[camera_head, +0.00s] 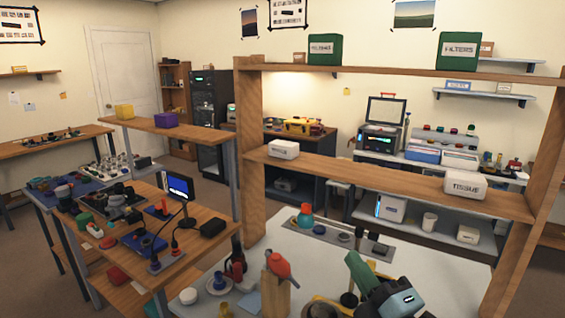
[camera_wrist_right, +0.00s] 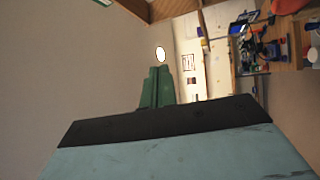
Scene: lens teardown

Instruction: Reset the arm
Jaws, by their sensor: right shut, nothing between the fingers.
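My right gripper (camera_head: 356,264) shows at the lower right of the head view, above the white table (camera_head: 330,262). Its green fingers are shut together and empty, and they point up and to the left. In the right wrist view the closed green fingers (camera_wrist_right: 157,88) stand up beyond the dark edge of the gripper body, with nothing held. My left gripper is not in view.
A wooden shelf frame (camera_head: 385,176) rises over the white table, holding a tissue box (camera_head: 465,186). A wooden bench (camera_head: 190,240) with a monitor stands at left.

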